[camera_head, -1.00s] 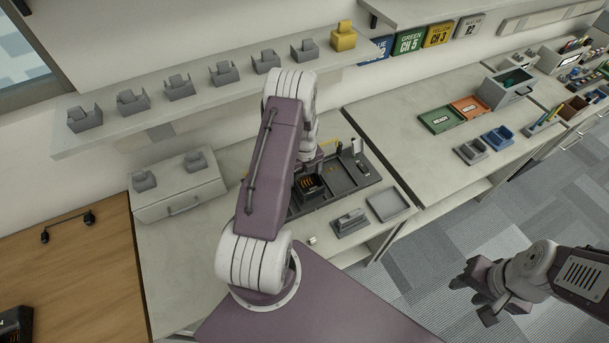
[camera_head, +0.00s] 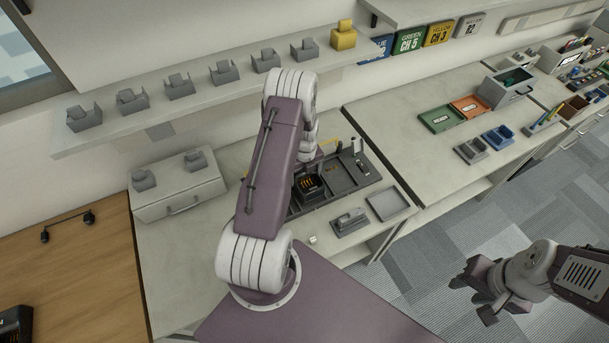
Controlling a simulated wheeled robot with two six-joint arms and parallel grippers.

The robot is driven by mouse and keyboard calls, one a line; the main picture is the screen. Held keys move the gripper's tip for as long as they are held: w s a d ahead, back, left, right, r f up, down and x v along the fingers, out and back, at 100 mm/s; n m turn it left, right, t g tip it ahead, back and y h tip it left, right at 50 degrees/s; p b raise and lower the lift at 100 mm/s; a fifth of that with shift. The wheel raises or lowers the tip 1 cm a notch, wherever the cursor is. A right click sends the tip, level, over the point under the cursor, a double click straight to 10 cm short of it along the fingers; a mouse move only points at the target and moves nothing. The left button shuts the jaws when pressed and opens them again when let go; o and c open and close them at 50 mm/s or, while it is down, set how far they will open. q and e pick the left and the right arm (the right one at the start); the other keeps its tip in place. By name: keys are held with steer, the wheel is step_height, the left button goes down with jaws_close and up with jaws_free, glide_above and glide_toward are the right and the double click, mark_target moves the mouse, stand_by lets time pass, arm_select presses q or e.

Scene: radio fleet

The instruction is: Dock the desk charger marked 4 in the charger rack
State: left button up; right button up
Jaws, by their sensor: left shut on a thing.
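A black desk charger with orange contacts (camera_head: 309,187) is below my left wrist, at the left part of a dark tray-like rack (camera_head: 345,183) on the counter. My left gripper (camera_head: 312,168) is largely hidden behind my purple forearm and is shut on this charger. I cannot read a number on it, nor tell whether its base touches the rack. My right gripper (camera_head: 474,297) is open and empty above the floor at lower right. Several grey chargers (camera_head: 223,73) and a yellow one (camera_head: 343,36) stand on the wall shelf.
A grey cradle (camera_head: 350,221) and a shallow grey tray (camera_head: 388,204) lie in front of the rack. A drawer box (camera_head: 178,187) with two grey chargers stands left.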

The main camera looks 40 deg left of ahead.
mark_target(304, 182)
arm_select(q)
steer(key=shift+f+b, duration=1.5)
steer(key=shift+f, duration=0.5)
steer(key=o, duration=1.6)
steer(key=shift+o, duration=0.2)
step_height(304, 182, up, 9)
steer(key=shift+s+d+r+b, duration=0.1)
steer(key=shift+b, duration=0.55)
